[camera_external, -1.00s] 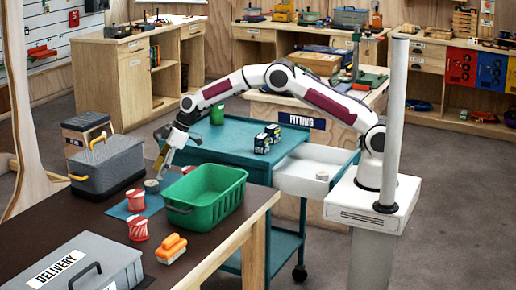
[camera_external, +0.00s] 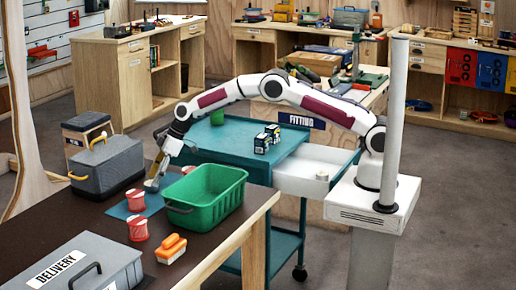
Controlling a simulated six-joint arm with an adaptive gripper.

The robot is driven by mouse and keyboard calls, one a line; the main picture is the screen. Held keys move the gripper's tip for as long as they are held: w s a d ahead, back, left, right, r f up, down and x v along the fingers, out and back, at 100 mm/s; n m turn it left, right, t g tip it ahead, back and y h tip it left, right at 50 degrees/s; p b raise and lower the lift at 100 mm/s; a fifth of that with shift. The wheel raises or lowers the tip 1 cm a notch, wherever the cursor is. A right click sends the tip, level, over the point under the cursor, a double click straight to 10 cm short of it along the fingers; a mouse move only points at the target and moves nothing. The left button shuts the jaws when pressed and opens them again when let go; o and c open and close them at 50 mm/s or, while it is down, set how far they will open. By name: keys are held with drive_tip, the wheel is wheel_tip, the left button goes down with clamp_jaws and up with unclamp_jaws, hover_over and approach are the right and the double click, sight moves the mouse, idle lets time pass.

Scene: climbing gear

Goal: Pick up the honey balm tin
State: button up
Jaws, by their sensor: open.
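A small pale tin (camera_external: 151,186), likely the honey balm tin, sits at the back of the blue mat (camera_external: 119,210) on the dark table. Its label is too small to read. My gripper (camera_external: 154,179) points down and is right at the tin, with its open fingers overlapping it in the picture. I cannot tell whether the fingers touch the tin or how far they straddle it. The fingers partly hide the tin.
A green crate (camera_external: 240,190) stands close to the right. Two red-and-white tubs (camera_external: 136,200) (camera_external: 138,229) stand in front, with an orange brush (camera_external: 171,248) nearer. A grey toolbox (camera_external: 107,165) is to the left and a grey DELIVERY box (camera_external: 85,268) nearest the camera.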

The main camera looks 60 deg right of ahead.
drive_tip(key=shift+x, duration=1.05)
drive_tip(key=c, duration=1.2)
